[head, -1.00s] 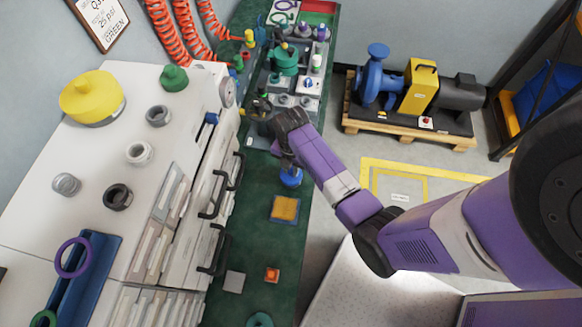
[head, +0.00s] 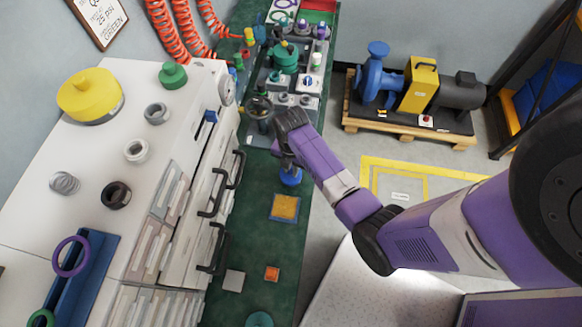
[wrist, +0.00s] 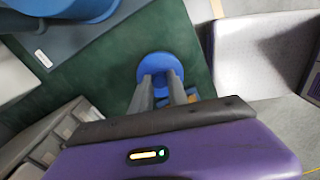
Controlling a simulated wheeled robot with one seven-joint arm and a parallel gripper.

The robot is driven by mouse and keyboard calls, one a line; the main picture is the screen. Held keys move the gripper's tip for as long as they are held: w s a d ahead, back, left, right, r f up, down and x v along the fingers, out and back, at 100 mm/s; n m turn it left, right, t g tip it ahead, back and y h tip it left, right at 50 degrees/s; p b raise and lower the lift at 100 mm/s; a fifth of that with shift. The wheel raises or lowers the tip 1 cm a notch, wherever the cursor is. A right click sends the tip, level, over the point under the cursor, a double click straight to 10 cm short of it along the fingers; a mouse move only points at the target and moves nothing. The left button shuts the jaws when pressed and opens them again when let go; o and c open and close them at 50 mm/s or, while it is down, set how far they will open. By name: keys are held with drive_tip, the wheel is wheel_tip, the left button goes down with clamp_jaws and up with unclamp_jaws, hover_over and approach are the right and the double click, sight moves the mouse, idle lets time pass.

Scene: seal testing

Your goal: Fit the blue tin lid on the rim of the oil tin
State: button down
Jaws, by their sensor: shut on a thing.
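The blue tin lid (head: 291,178) shows at the tips of my gripper (head: 288,160), low over the green bench top. In the wrist view the lid (wrist: 160,68) is a round blue disc, and both fingers (wrist: 162,86) are closed on its middle. Whether its underside touches the bench is hidden. A round dark-rimmed opening (head: 259,106), which looks like the oil tin, stands on the grey plate beyond and left of my gripper. A large blue rounded thing (wrist: 65,8) is cut off at the wrist view's top left; I cannot tell if it is the tin.
The white drawer cabinet (head: 120,185) borders the bench on the left. Green and grey fixtures (head: 285,62) crowd the far end.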

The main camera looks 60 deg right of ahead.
sight(291, 170)
drive_tip(key=shift+f+b, duration=0.55)
drive_tip(key=shift+f, duration=0.55)
drive_tip(key=c, duration=1.2)
unclamp_jaws()
wheel_tip(291, 170, up, 7)
drive_tip(key=p, duration=0.7)
drive_tip(key=shift+r+p, duration=0.15)
drive_tip(key=shift+p, duration=0.2)
